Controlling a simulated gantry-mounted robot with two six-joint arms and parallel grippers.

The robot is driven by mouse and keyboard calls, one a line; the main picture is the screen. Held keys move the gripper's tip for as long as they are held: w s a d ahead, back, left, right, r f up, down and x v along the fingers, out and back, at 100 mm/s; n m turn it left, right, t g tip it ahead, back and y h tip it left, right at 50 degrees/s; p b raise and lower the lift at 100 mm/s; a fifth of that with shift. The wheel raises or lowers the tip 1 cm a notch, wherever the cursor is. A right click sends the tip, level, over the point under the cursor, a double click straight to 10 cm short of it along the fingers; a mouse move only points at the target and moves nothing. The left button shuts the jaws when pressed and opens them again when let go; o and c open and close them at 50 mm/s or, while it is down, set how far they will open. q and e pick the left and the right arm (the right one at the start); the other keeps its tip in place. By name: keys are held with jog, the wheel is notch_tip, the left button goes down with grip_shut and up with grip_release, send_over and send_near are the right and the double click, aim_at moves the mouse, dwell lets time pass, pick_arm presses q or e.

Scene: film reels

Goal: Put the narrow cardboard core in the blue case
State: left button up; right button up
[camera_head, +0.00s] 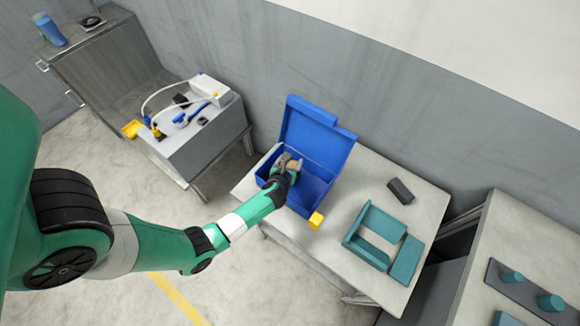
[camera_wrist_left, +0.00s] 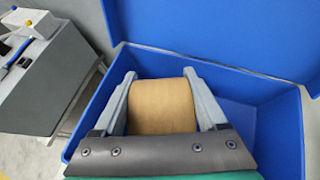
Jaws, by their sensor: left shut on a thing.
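The blue case (camera_head: 318,190) stands open on the table, its lid (camera_head: 315,135) tilted up at the back. My left gripper (camera_head: 288,164) is over the left part of the case opening. In the left wrist view the left gripper (camera_wrist_left: 163,95) is shut on the narrow cardboard core (camera_wrist_left: 160,106), a tan cylinder between its two grey fingers. The case (camera_wrist_left: 285,130) is around and below the core in that view. Whether the core touches the case floor, I cannot tell. My right gripper is not in view.
A teal open frame (camera_head: 373,238), a teal slab (camera_head: 406,261) and a dark block (camera_head: 400,190) lie to the right on the table (camera_head: 345,280). A grey bench (camera_head: 205,135) with tubes stands to the left.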

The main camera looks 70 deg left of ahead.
pick_arm(q)
notch_tip(320, 180, down, 3)
jog(key=shift+r+b, duration=0.15)
jog(key=shift+b, duration=0.3)
jog(key=shift+r, duration=0.15)
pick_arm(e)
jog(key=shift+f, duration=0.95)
pick_arm(q)
jog(key=o, duration=1.3)
jog(key=shift+c, duration=0.2)
jog(key=shift+r, duration=0.1)
jog(key=p+v, duration=0.5)
jog(key=v, duration=0.7)
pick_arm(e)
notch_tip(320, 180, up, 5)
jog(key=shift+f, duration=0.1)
pick_arm(q)
jog(key=shift+s, duration=0.1)
